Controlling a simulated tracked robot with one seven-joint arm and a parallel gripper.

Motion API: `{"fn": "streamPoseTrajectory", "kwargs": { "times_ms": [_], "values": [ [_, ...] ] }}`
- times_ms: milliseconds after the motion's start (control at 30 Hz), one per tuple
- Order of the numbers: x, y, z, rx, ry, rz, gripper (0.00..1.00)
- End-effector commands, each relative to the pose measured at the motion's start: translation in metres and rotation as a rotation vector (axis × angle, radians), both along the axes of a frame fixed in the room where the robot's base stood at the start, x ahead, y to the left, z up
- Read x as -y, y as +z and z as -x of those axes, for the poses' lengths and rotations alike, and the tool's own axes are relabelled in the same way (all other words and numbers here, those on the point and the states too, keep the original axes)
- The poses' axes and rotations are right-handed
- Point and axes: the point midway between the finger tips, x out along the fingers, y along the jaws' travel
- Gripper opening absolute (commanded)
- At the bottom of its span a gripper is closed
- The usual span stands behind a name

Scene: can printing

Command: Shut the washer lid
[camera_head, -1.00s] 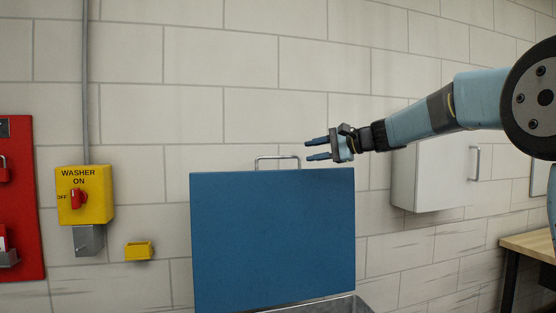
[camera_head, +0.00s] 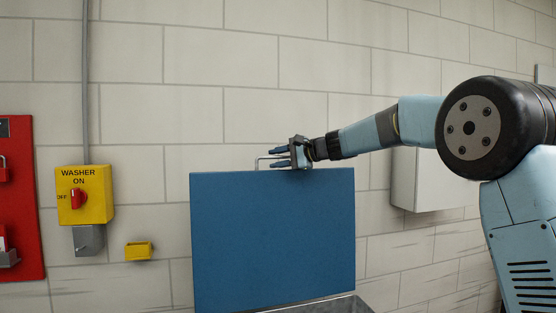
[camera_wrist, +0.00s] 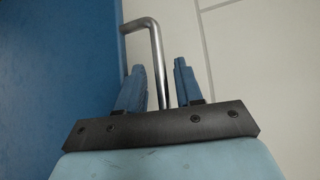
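The washer lid (camera_head: 272,240) is a blue panel standing upright, open, in front of the wall in the head view. Its metal bar handle (camera_head: 257,164) sticks up at the top edge. My gripper (camera_head: 271,158) is at the handle's right part, just above the lid's top edge. In the wrist view, the handle (camera_wrist: 158,60) runs between the two blue fingers of my gripper (camera_wrist: 163,78). The fingers are apart with gaps beside the bar. The lid's blue face (camera_wrist: 60,70) fills the left of that view.
A metal washer rim (camera_head: 335,305) shows below the lid. A yellow washer switch box (camera_head: 84,195), a small yellow bin (camera_head: 139,251) and a red board (camera_head: 18,215) are on the wall at left. A white cabinet (camera_head: 425,181) hangs behind my arm.

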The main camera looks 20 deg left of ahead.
Motion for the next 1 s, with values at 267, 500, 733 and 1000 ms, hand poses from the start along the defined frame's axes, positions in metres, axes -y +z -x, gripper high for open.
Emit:
{"fn": "streamPoseTrajectory", "kwargs": {
  "times_ms": [267,500,733,1000],
  "values": [
    [0.0000,-0.0001,-0.0001,0.000,0.000,0.000,0.29],
    [0.0002,-0.0003,-0.0001,-0.001,0.000,0.000,0.06],
    [0.0001,-0.0010,-0.0002,-0.001,0.000,0.001,0.00],
    [0.0002,-0.0017,-0.0002,-0.002,0.000,0.001,0.00]
  ]
}}
